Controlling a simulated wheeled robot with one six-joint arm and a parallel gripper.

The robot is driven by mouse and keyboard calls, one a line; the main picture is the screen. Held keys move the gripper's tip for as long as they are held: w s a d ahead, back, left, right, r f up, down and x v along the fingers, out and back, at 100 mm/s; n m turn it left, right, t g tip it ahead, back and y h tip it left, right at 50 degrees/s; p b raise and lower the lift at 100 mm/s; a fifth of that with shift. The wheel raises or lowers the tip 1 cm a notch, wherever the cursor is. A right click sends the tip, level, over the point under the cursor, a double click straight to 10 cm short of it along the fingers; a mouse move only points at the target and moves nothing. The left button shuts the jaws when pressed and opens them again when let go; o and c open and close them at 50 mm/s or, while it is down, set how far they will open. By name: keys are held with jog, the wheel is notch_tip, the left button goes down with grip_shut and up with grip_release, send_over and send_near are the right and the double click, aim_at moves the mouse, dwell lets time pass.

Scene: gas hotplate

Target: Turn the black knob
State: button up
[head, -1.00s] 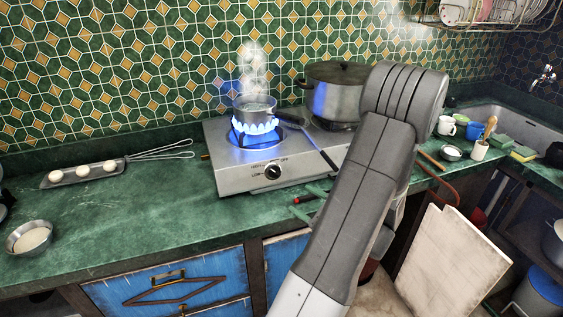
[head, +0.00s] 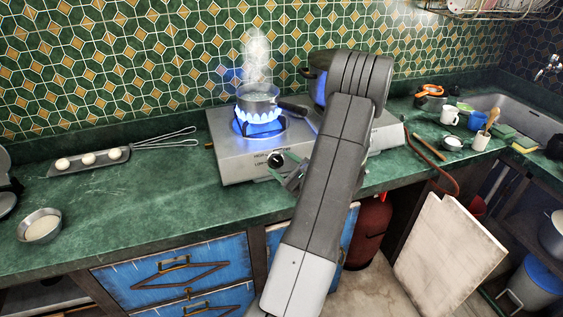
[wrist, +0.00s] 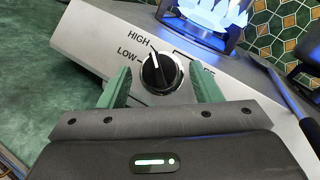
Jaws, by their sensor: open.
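The black knob (head: 275,161) is on the front panel of the silver gas hotplate (head: 236,165). In the wrist view the knob (wrist: 158,72) has a white pointer line on its face, directed up toward the HIGH label, with LOW below it. My gripper (wrist: 160,88) is open, with one green finger on each side of the knob. I cannot tell whether either finger touches it. In the head view my gripper (head: 292,178) is close to the panel at the knob, partly hidden by my arm. Blue flame burns on the left burner under a small steaming pan (head: 258,97).
A large pot (head: 318,75) stands on the right burner, mostly behind my arm. The small pan's dark handle (head: 292,107) points right, above the panel. A tray with white balls (head: 90,160), a whisk and a metal bowl (head: 40,226) lie left on the green counter.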

jog(key=shift+w+a, duration=0.25)
jog(key=c, duration=1)
